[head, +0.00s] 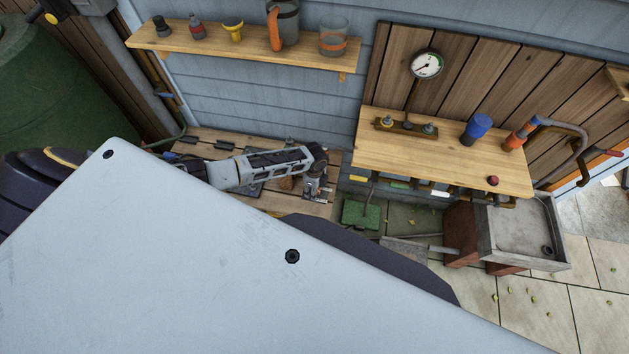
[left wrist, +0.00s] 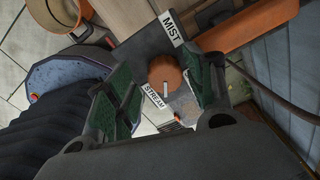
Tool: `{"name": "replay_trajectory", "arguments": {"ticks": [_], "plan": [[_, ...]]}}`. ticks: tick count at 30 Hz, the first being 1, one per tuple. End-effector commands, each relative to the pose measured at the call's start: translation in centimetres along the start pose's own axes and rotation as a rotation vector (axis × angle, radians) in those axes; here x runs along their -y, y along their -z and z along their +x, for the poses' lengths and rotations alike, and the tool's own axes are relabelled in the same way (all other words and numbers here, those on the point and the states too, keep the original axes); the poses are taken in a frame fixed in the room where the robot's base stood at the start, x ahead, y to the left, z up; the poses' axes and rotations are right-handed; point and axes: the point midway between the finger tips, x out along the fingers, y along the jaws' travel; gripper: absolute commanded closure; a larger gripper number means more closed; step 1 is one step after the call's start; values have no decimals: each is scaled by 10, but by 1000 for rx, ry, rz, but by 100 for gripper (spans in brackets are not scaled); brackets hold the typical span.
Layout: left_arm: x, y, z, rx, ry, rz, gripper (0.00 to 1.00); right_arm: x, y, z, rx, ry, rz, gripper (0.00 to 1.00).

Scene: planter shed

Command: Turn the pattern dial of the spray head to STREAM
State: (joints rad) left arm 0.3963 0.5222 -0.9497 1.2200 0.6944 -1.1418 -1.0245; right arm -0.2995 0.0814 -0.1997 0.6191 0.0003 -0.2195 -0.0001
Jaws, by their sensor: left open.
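The spray head's orange pattern dial (left wrist: 164,72) shows in the left wrist view, on a dark block. A short white mark is on its lower part, near the right end of the STREAM label (left wrist: 153,97). The MIST label (left wrist: 172,30) is above the dial. My left gripper (left wrist: 157,88) is open, with its green pads on either side of the dial; I cannot tell whether either pad touches it. In the head view my left gripper (head: 318,182) is over the low wooden bench, and the dial cannot be made out. My right gripper is not in view.
A wooden shelf (head: 270,58) with cups and fittings is on the wall above. To the right, a wooden worktop (head: 400,160) carries a gauge (head: 426,65) and a blue cup (head: 476,129). A grey sink (head: 522,235) stands lower right. A terracotta pot (left wrist: 60,12) is upper left in the wrist view.

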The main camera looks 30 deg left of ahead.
Motion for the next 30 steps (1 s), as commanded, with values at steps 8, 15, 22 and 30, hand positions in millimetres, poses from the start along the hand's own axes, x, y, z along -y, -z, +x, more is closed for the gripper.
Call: {"name": "replay_trajectory", "arguments": {"ticks": [8,15,22,30], "plan": [[1,-1,-16,0,1,1,46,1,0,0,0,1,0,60],[0,0,-35,0,1,0,46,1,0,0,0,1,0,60],[0,-1,-54,1,0,0,46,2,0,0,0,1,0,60],[-1,-1,-71,2,-1,0,46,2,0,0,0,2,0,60]]}}
